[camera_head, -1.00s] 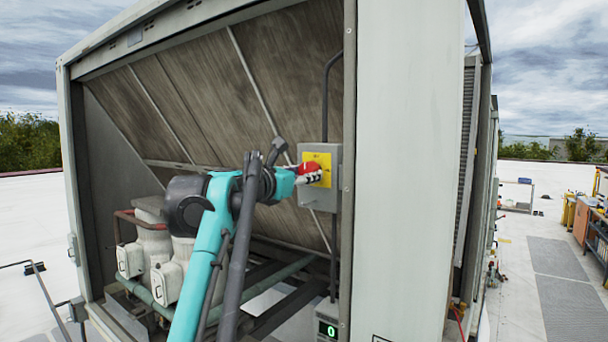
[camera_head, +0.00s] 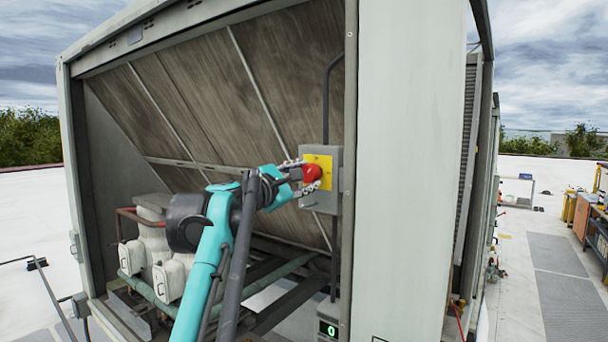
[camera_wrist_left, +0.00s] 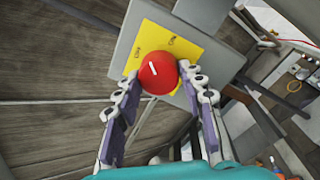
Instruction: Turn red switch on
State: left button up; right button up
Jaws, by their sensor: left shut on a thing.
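The red switch (camera_head: 312,173) is a round knob on a yellow plate (camera_head: 324,161) on a grey box. In the left wrist view the knob (camera_wrist_left: 158,74) has a short white mark, tilted, and small dark lettering shows on the yellow plate (camera_wrist_left: 190,50). My left gripper (camera_head: 304,175) is at the knob, one finger above it and one below in the head view. In the left wrist view my gripper's fingers (camera_wrist_left: 160,80) are on either side of the knob, shut on it. My right gripper is not in view.
The grey switch box (camera_head: 318,200) hangs inside the open cooler frame, left of a pale panel (camera_head: 400,170). A conduit (camera_head: 326,95) runs up from it. White compressor-like units (camera_head: 172,275) and pipes stand lower left. A workbench (camera_head: 590,215) stands far right.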

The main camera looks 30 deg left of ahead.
pick_arm(q)
jog(key=m+p, duration=0.1)
jog(key=m, duration=0.5)
jog(key=shift+r, duration=0.1)
jog(key=shift+a+m+h+p, duration=0.1)
jog(key=shift+m+h+p, duration=0.35)
jog(key=shift+m, duration=1.75)
jog(key=o, duration=1.2)
jog(key=shift+w, duration=0.1)
jog(key=shift+c, duration=0.2)
jog(key=s+f, duration=0.1)
jog(key=s, duration=1.1)
jog(key=shift+a, duration=0.45)
